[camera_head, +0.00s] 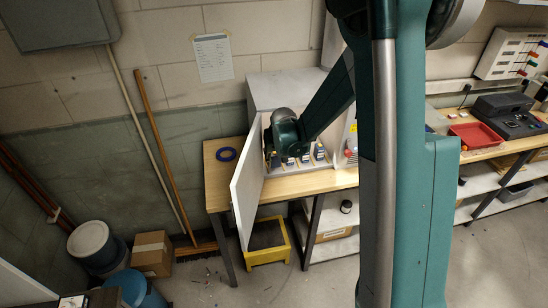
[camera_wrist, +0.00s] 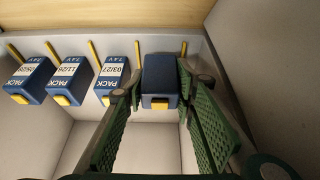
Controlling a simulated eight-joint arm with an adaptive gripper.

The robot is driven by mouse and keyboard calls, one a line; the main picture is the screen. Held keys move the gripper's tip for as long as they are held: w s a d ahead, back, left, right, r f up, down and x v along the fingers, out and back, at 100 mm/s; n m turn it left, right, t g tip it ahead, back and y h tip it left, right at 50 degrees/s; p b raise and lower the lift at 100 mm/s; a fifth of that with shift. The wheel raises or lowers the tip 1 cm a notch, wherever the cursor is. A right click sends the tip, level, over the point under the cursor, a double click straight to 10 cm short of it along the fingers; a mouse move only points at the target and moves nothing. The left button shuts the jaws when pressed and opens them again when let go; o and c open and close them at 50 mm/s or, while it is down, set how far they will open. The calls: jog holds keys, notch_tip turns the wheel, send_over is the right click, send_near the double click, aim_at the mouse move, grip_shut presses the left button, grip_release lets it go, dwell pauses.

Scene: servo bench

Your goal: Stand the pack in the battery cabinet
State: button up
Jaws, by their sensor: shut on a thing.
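My gripper (camera_wrist: 161,92) is shut on a blue pack (camera_wrist: 160,72) with a yellow tab, at the right end of a row in the wrist view. The pack is between two yellow dividers; whether its base rests on the shelf is unclear. Three more blue packs with white date labels stand to its left, the nearest marked 03/27 (camera_wrist: 112,78), then 11/26 (camera_wrist: 70,78) and another (camera_wrist: 28,80). In the head view my wrist reaches into the open battery cabinet (camera_head: 283,90), hiding the fingertips; several packs (camera_head: 305,159) show inside.
The cabinet door (camera_head: 247,185) stands open at the left of my arm. A yellow crate (camera_head: 266,255) is on the floor below. A red tray (camera_head: 477,135) sits on the bench to the right.

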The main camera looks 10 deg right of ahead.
jog(key=shift+w+f, duration=0.25)
jog(key=shift+w, duration=0.35)
jog(key=shift+w+f, duration=0.2)
jog(key=shift+w, duration=0.4)
jog(key=shift+f, duration=0.3)
jog(key=shift+f, duration=0.2)
jog(key=o, duration=0.7)
jog(key=shift+c, duration=0.2)
jog(key=shift+r, duration=0.2)
jog(key=shift+v, duration=3.75)
